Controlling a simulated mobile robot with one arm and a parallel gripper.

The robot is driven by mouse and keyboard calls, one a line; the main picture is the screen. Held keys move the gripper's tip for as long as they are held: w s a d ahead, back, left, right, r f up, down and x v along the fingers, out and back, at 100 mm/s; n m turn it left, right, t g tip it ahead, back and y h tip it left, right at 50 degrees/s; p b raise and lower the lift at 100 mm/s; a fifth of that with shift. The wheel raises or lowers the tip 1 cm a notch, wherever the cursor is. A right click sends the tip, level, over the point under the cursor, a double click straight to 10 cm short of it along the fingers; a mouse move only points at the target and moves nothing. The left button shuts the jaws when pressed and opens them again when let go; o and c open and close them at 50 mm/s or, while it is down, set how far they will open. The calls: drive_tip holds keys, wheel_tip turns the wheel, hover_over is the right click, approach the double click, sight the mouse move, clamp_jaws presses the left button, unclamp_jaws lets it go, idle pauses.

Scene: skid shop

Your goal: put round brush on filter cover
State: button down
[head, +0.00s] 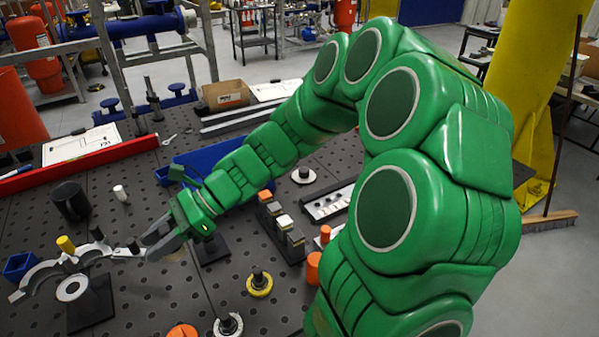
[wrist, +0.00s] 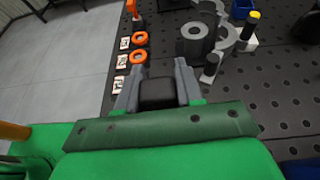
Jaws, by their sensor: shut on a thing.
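My gripper (head: 150,240) is at the left of the dark perforated table, held just above its surface. In the wrist view, its two grey fingers (wrist: 158,88) are shut on a black piece (wrist: 157,94). Only the near face of that piece shows, so I cannot confirm that it is the round brush. Just beyond the fingertips are grey curved parts (head: 42,270) and a pale ring (head: 72,288) on a dark plate (head: 92,312). A grey hollow cylinder (wrist: 194,40) shows ahead in the wrist view. I cannot tell which part is the filter cover.
A yellow-topped post (head: 66,244) stands among the curved parts. A black cylinder (head: 72,202) and a small white cylinder (head: 120,192) stand behind. A blue bin (head: 20,266) is at the left edge. Orange rings (wrist: 139,57) and labelled cards (wrist: 120,86) lie left in the wrist view.

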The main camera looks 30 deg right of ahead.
wheel_tip(320, 180, up, 7)
drive_tip(key=shift+f, duration=0.1)
drive_tip(key=w+d+m+t+h, duration=0.2)
drive_tip(key=w+d+m+t, duration=0.55)
drive_tip(key=d, duration=0.85)
drive_tip(key=w+d+m+t+h, duration=0.3)
drive_tip(key=d+m+t+h, duration=0.35)
drive_tip(key=d, duration=1.65)
hover_over(304, 173)
drive_tip(key=a, duration=0.2)
wheel_tip(304, 173, down, 9)
drive_tip(key=shift+g, duration=0.4)
drive_tip(key=f, duration=0.1)
drive_tip(key=w+d+f, duration=0.1)
drive_tip(key=f, duration=0.2)
drive_tip(key=shift+w+d, duration=0.25)
drive_tip(key=shift+w, duration=0.15)
drive_tip(key=shift+w+d+f, duration=0.1)
drive_tip(key=shift+w+f, duration=0.15)
drive_tip(key=shift+f, duration=0.55)
drive_tip(key=shift+w+d+f, duration=0.15)
drive_tip(key=shift+w+f, duration=0.05)
drive_tip(key=shift+f, duration=0.55)
drive_tip(key=shift+w+d+f, duration=0.1)
drive_tip(key=shift+w+f, duration=0.15)
drive_tip(key=shift+f, duration=0.55)
drive_tip(key=shift+f, duration=0.15)
